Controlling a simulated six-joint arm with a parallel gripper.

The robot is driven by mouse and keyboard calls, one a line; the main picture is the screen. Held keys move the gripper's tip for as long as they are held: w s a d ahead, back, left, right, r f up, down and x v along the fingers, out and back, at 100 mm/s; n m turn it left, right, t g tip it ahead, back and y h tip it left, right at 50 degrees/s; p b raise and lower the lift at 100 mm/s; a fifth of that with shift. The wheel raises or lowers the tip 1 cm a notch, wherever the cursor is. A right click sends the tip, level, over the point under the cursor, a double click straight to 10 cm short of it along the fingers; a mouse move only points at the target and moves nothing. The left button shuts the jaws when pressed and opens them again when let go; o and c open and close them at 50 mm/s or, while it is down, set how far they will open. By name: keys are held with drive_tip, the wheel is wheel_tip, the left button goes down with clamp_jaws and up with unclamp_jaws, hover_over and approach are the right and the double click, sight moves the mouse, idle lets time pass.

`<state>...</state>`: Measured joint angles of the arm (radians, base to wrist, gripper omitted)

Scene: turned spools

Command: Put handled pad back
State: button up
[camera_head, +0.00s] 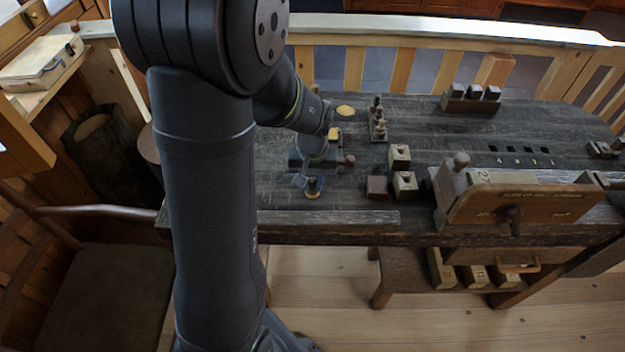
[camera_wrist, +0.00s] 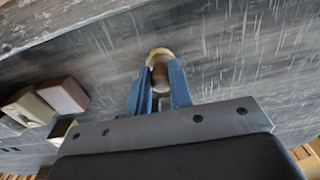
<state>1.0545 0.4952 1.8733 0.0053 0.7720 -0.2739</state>
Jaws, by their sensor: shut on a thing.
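The handled pad (camera_head: 314,193) is a small round piece with a pale golden rim, near the front edge of the dark workbench (camera_head: 330,216), left of the blocks. In the wrist view the pad (camera_wrist: 159,53) shows a golden rim and a knob-like handle between my blue fingers. My gripper (camera_head: 308,184) is shut on the handle; it also fills the lower wrist view (camera_wrist: 158,82). The pad is at or close to the bench top; I cannot tell whether it touches. A flat yellow disc (camera_head: 345,111) lies farther back on the bench.
A dark reddish block (camera_head: 376,187) and two pale-faced blocks with holes (camera_head: 400,153) (camera_head: 404,182) stand right of my gripper. A rack with small turned pieces (camera_head: 377,122) is behind them. A wooden vise (camera_head: 530,202) is at the front right.

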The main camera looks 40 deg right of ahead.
sight(313, 182)
drive_tip(key=shift+f, duration=0.2)
drive_tip(key=o, duration=0.9)
drive_tip(key=shift+r, duration=0.1)
wheel_tip(313, 182, up, 12)
drive_tip(key=shift+r, duration=0.15)
